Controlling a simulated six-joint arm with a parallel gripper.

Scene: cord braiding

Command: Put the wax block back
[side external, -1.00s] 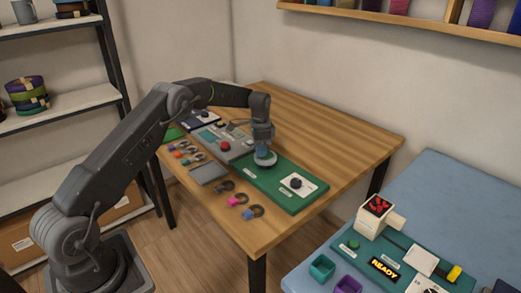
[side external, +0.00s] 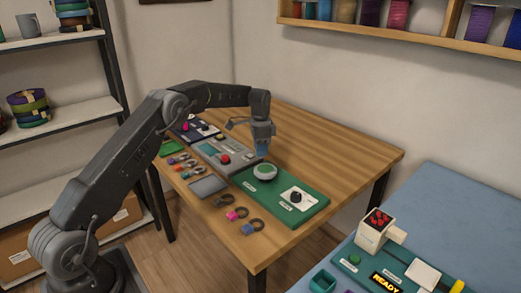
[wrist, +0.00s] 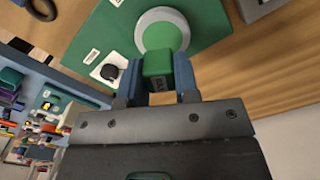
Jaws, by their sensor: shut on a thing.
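My gripper (wrist: 158,78) is shut on a small green block (wrist: 157,66), which I take to be the wax block. The block sits between the two blue-grey fingers in the wrist view. Behind it is a round pale dish (wrist: 178,14) with a green centre, on a green board. In the side view my gripper (side external: 262,152) is just behind and above the dish (side external: 265,171), apart from it. The block in the fingers is too small to make out there.
The green board (side external: 301,211) also carries a white plate with a black knob (side external: 296,196). A grey panel with a red button (side external: 224,159) lies to the left. Dark rings (side external: 256,224) and a grey tray (side external: 208,186) lie in front. The table's right side is clear.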

